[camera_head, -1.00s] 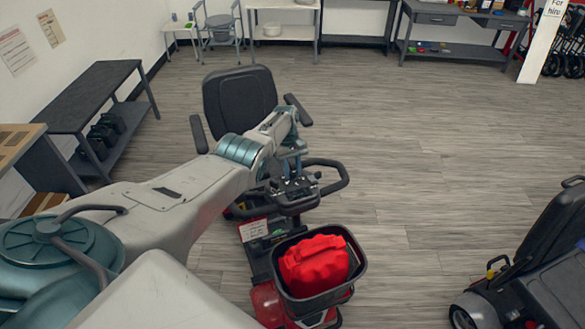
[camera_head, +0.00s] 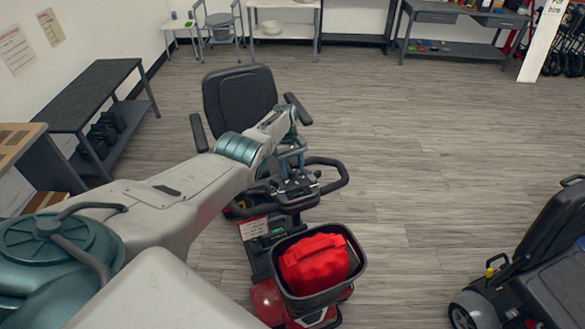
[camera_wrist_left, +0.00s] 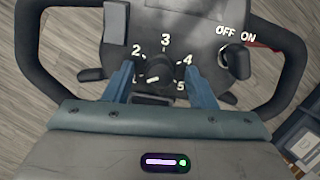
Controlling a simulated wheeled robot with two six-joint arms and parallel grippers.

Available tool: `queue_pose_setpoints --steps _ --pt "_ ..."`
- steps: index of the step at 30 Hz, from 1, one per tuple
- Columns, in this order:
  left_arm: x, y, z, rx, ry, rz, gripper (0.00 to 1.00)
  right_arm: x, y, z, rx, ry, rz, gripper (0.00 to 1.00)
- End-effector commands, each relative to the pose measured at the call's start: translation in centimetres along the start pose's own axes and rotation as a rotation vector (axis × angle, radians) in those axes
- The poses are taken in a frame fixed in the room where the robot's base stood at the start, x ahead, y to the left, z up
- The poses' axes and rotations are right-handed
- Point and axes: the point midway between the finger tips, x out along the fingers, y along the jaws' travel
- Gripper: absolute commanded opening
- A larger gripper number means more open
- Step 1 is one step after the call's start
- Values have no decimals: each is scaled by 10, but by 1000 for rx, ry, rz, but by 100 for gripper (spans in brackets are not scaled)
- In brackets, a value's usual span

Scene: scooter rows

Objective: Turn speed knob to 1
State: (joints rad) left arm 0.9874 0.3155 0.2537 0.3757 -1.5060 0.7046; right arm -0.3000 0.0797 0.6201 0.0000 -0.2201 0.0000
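The dark speed knob (camera_wrist_left: 162,75) is on the scooter's black control panel, ringed by white numerals with 2, 3, 4 and 5 readable. A slanted white mark shows at its lower left; I cannot tell whether it is the pointer or the numeral 1. My left gripper (camera_wrist_left: 163,78) is open, its two blue fingers on either side of the knob with gaps to it. In the head view the left gripper (camera_head: 290,172) is over the scooter's console (camera_head: 294,190), and the knob is hidden there. My right gripper is not in view.
An OFF/ON key switch (camera_wrist_left: 237,60) is right of the dial. Black handlebar loops (camera_wrist_left: 290,60) flank the panel. A basket (camera_head: 284,292) with a red bag (camera_head: 316,262) is in front. Another scooter (camera_head: 540,260) stands at the right. Open floor lies between.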

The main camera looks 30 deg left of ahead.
Motion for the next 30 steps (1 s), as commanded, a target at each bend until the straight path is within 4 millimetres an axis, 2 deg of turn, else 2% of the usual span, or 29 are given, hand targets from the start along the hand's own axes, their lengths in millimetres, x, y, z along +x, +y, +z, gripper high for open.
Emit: queue_pose_setpoints --steps 7,11,15,18,24,30 --pt "0 0 0 1 -1 -1 51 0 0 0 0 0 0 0" --pt "-9 0 -1 1 0 0 51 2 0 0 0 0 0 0" --pt "-27 0 0 2 1 0 51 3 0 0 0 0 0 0" --pt "-51 0 -1 2 2 2 51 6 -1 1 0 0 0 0" --pt "-86 0 -1 1 2 1 51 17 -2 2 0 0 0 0" --pt "-105 0 0 0 0 -1 51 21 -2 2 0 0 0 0"
